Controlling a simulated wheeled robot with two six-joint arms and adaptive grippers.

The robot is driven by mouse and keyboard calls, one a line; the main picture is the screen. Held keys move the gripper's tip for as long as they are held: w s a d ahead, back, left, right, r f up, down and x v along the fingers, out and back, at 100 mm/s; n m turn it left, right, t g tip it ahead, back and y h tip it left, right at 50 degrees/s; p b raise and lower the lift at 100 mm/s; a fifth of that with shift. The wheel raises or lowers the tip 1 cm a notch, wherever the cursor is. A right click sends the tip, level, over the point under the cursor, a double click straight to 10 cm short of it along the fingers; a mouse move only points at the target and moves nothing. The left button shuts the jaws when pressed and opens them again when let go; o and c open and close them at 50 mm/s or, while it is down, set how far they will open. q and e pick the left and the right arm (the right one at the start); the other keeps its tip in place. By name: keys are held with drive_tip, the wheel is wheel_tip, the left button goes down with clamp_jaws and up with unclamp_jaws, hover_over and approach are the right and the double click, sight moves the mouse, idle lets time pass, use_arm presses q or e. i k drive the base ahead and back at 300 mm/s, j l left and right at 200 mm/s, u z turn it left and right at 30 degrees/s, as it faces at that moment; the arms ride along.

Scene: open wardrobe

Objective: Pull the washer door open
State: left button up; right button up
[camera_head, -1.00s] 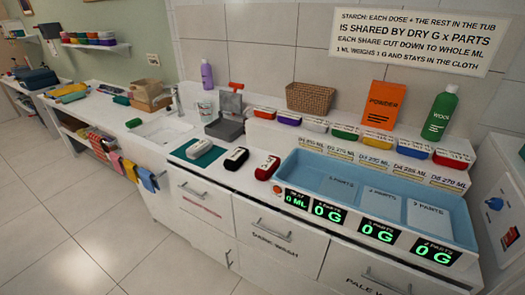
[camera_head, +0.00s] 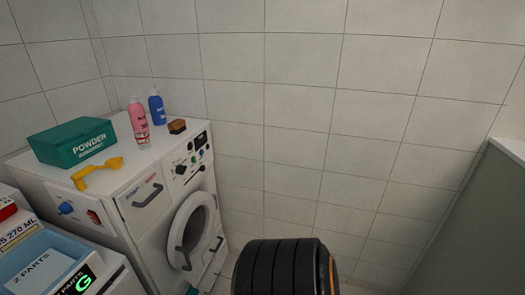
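The white washer (camera_head: 130,190) stands against the tiled wall at the left of the head view. Its round door (camera_head: 190,228) is on the front face, with a light ring, a darker middle and a dark handle (camera_head: 183,258) at its lower left. The door appears shut. A dark ribbed cylindrical part with an orange stripe, which I take to be mine, fills the bottom middle. Neither gripper is in view.
On the washer top are a green powder box (camera_head: 72,143), a yellow scoop (camera_head: 97,172), a pink bottle (camera_head: 139,122), a blue bottle (camera_head: 156,106) and a brown block (camera_head: 177,127). A blue tray (camera_head: 35,246) is at lower left. A green panel (camera_head: 470,225) stands at right.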

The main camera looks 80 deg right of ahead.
sight(179, 258)
drive_tip(key=z, duration=1.85)
